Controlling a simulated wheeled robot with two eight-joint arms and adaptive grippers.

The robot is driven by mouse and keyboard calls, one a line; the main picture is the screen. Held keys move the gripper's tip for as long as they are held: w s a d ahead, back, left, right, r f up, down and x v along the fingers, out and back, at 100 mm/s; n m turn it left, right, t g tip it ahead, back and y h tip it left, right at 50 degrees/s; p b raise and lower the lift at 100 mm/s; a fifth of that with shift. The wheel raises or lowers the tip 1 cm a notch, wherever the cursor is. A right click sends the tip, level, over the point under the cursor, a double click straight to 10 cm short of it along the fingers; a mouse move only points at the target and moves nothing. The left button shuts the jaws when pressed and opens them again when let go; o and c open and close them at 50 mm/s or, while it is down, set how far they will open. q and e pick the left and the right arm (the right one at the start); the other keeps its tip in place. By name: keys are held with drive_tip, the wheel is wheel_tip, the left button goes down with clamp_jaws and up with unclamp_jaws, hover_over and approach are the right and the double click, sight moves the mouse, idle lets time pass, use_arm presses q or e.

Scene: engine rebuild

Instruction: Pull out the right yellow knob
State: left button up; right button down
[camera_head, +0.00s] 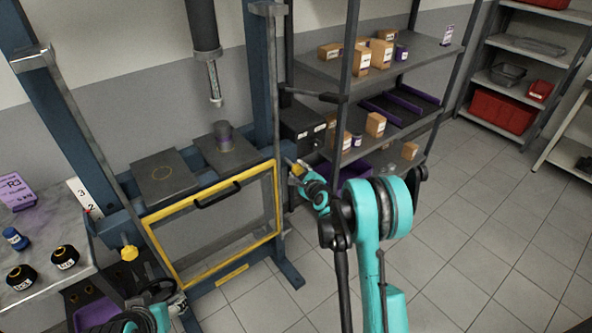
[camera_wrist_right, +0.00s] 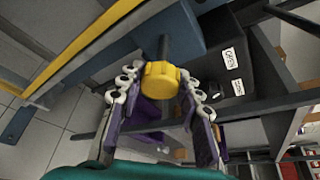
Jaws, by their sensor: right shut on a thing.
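The right yellow knob (camera_wrist_right: 160,80) sits on a dark shaft coming out of the blue press frame. My right gripper (camera_wrist_right: 158,95) is shut on it, one finger on each side. In the head view the right gripper (camera_head: 301,176) is at the frame's right post, and the knob is mostly hidden by the fingers. A second yellow knob (camera_head: 129,253) is on the left side of the press. My left gripper (camera_head: 176,302) is partly in view at the lower left, below that knob; its fingers are too unclear to read.
A yellow-framed guard panel (camera_head: 212,227) with a black handle spans the press front. A shelf rack (camera_head: 400,68) with boxes stands close behind my right gripper. A bench (camera_head: 50,270) with black and blue parts is at the left. The floor at right is clear.

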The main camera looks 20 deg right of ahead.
drive_tip(key=c, duration=1)
unclamp_jaws()
drive_tip(key=shift+s, duration=0.15)
drive_tip(key=shift+r, duration=0.1)
drive_tip(key=v, duration=1.2)
drive_tip(key=shift+s, duration=0.1)
